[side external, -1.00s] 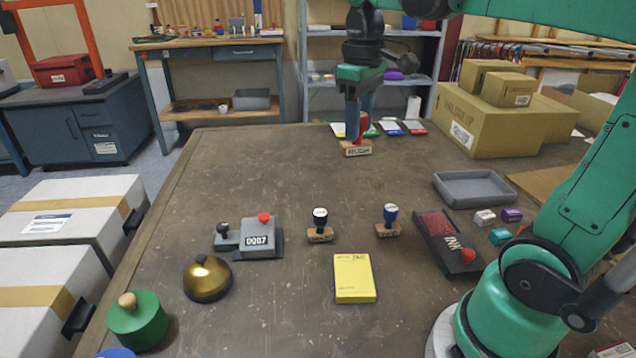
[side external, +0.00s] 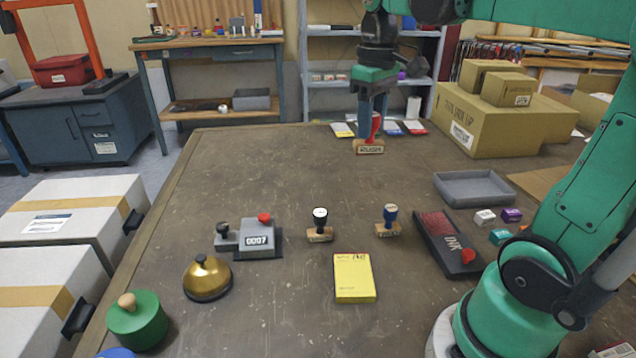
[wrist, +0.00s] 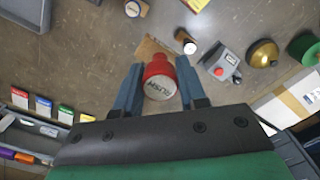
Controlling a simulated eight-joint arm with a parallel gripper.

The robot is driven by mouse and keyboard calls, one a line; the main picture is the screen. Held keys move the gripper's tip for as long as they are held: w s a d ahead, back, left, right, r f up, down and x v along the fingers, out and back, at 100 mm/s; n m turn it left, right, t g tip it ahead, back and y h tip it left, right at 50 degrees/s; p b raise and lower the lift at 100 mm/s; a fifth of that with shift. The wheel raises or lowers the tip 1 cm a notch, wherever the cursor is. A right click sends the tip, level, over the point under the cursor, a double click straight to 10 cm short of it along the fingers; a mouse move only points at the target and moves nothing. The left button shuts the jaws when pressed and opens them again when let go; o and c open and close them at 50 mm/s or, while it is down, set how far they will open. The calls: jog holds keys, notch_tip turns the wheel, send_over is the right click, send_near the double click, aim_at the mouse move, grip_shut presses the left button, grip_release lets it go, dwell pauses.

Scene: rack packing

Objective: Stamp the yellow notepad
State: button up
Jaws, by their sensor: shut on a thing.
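The yellow notepad (side external: 354,278) lies flat at the front middle of the table. My gripper (side external: 372,122) is at the far side of the table, shut on a red-handled stamp (side external: 370,147) with a wooden block marked RUSH. The stamp hangs upright, seemingly above the table. In the wrist view the round red handle (wrist: 159,80) sits between my two fingers. The ink pad (side external: 447,242), dark red in a black case, lies open right of the notepad. A black-handled stamp (side external: 320,225) and a blue-handled stamp (side external: 389,220) stand behind the notepad.
A grey numbering device (side external: 250,237), brass bell (side external: 207,279) and green wooden-knobbed object (side external: 138,320) stand at left. A grey tray (side external: 474,187) and small coloured blocks are at right. Cardboard boxes (side external: 505,120) stand back right. The table's middle is clear.

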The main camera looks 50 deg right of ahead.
jog(key=s+d+f+m, duration=0.8)
jog(key=s+d+f, duration=0.2)
jog(key=s+d, duration=0.1)
jog(key=shift+s+d+f, duration=0.1)
jog(key=shift+d+f, duration=0.05)
jog(key=shift+f, duration=2.8)
jog(key=shift+f, duration=0.55)
notch_tip(320, 180, up, 7)
